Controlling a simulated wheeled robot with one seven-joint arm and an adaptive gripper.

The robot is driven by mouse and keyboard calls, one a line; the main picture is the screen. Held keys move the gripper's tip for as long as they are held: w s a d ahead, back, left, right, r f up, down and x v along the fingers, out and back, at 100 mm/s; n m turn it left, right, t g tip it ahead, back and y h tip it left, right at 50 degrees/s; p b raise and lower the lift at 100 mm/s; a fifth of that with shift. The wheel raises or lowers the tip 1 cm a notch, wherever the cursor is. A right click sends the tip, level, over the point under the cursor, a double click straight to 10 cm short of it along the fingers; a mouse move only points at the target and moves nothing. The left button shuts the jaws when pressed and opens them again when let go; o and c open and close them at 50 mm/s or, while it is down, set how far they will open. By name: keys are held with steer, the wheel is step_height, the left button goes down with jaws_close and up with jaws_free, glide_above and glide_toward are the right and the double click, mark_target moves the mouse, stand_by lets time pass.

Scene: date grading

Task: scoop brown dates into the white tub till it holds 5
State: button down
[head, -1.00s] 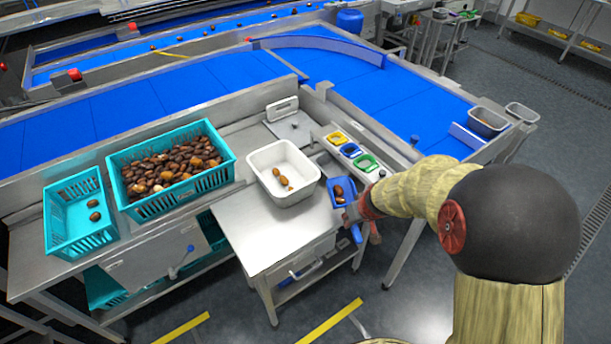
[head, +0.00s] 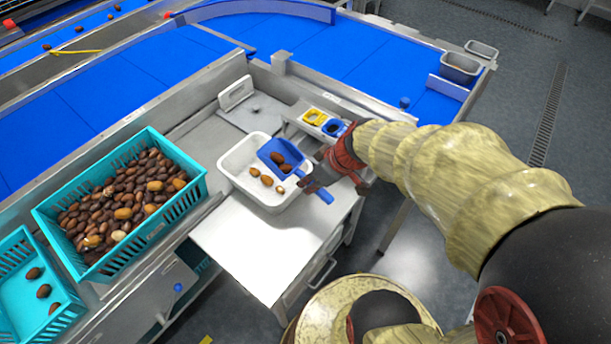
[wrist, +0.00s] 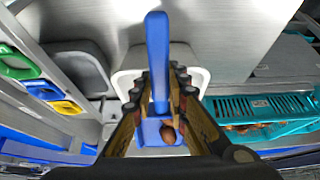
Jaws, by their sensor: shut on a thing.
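My gripper (head: 318,182) is shut on the handle of a blue scoop (head: 270,148). The scoop is over the white tub (head: 246,187), and two brown dates (head: 282,163) lie in its bowl. Three dates (head: 267,181) show on the tub floor in front of the scoop; the scoop hides part of the tub. In the wrist view my gripper (wrist: 162,85) holds the upright-looking blue handle (wrist: 157,50). One date (wrist: 168,133) shows in the scoop there. Whether the scoop touches the tub I cannot tell.
A large turquoise crate (head: 150,226) full of mixed dates stands left of the tub. A smaller turquoise crate (head: 68,320) with a few dates is at lower left. Yellow and blue scoop slots (head: 314,117) are behind the tub. The steel table (head: 255,250) in front is clear.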

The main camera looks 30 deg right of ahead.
steer(key=shift+s+d+f+g+h+p, duration=0.1)
steer(key=shift+f+g+h+p, duration=0.4)
steer(key=shift+p, duration=2.5)
steer(key=shift+s+f+g+p, duration=0.1)
steer(key=shift+g+p, duration=0.7)
steer(key=shift+p, duration=2.2)
steer(key=p, duration=0.5)
steer(key=shift+w+r+g, duration=0.2)
steer(key=shift+r+g, duration=0.15)
steer(key=shift+g, duration=0.05)
steer(key=p, duration=0.3)
steer(key=shift+r+h, duration=0.15)
steer(key=shift+h, duration=0.15)
steer(key=p, duration=0.3)
steer(key=r+g+p, duration=0.1)
steer(key=p, duration=0.2)
steer(key=shift+w+g, duration=0.25)
steer(key=shift+g, duration=0.05)
